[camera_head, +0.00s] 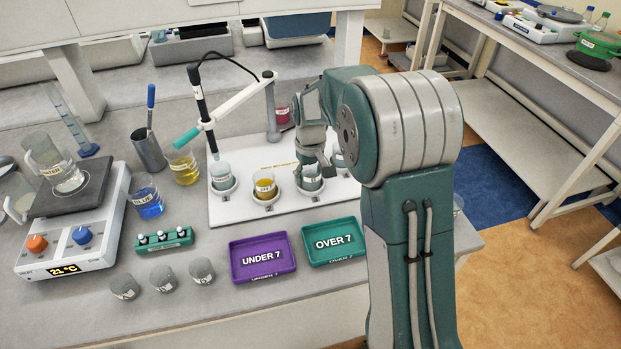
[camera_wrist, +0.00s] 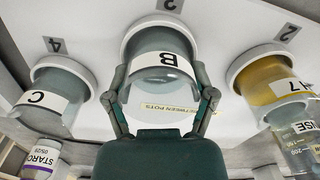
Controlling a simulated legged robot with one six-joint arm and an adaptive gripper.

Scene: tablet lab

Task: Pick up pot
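Pot B (camera_wrist: 165,55), a clear pot with grey contents and a white label, sits in the white ring of place 3. In the head view it is the grey pot (camera_head: 310,177) just right of the yellow pot. My gripper (camera_wrist: 160,72) has one finger on each side of pot B; it also shows in the head view (camera_head: 312,162), just above the pot. The fingertips lie very close to the pot's walls, and I cannot tell whether they press on it. Pot C (camera_wrist: 56,92) and the yellow pot (camera_wrist: 275,88) flank it, in places 4 and 2.
A probe stand with a teal-tipped arm (camera_head: 232,102) rises over the white pot board (camera_head: 285,217). In front lie the purple UNDER 7 tray (camera_head: 262,275) and green OVER 7 tray (camera_head: 334,258). A hotplate (camera_head: 75,240), a blue beaker (camera_head: 147,203) and several loose grey pots are at left.

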